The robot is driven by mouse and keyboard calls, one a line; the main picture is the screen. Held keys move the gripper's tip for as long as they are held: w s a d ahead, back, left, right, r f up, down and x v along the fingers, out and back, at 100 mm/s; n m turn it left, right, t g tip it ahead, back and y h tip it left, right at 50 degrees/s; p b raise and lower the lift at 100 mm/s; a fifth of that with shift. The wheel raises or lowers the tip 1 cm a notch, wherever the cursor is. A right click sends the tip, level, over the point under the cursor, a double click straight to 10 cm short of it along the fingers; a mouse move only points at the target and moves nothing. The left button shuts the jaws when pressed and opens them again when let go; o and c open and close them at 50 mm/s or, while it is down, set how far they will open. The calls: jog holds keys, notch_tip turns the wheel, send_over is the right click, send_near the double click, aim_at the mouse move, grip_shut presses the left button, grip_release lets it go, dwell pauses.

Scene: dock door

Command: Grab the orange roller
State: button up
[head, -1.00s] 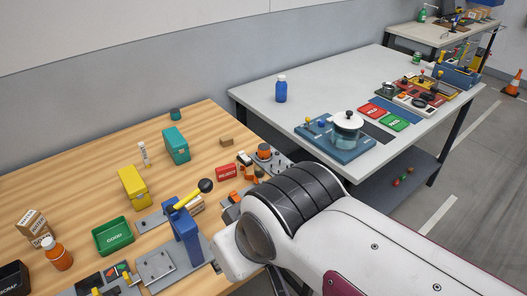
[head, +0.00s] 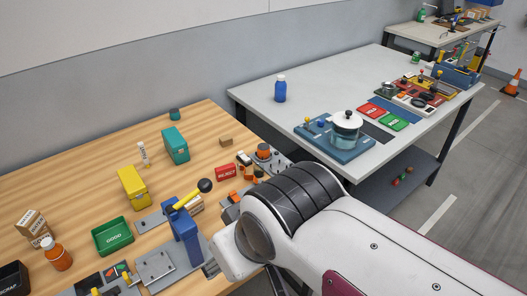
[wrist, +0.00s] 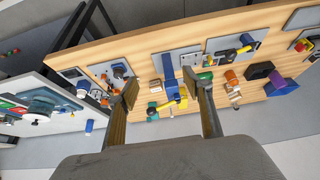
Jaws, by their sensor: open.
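Several small orange pieces (head: 248,171) sit at the right end of the wooden bench in the head view, close to my arm. An orange-topped round part (head: 263,150) stands on a grey plate behind them. I cannot tell for certain which one is the roller. My gripper is hidden behind my arm in the head view. In the wrist view my gripper (wrist: 161,84) is open and empty, its two fingers wide apart above the bench.
A blue press (head: 185,237) with a yellow lever stands near my arm. A red reject bin (head: 226,173), green bin (head: 113,236), yellow box (head: 133,187) and teal box (head: 176,145) stand on the bench. A grey-topped table (head: 250,97) lies beyond. Bare wood lies between the boxes.

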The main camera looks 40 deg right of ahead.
jog(key=shift+w, duration=0.1)
jog(key=w+d+r+m+t+h, duration=0.1)
jog(key=w+d, duration=0.2)
jog(key=w, duration=0.4)
jog(key=w+d+r+m+t, duration=0.1)
jog(key=w+d, duration=0.2)
jog(key=w, duration=0.3)
jog(key=m+t+h, duration=0.3)
jog(key=t+h, duration=0.2)
send_over(263, 151)
notch_tip(263, 151, down, 15)
jog(key=shift+s+d, duration=0.2)
jog(key=shift+s, duration=0.2)
jog(key=shift+f, duration=0.1)
jog(key=shift+f, duration=1.65)
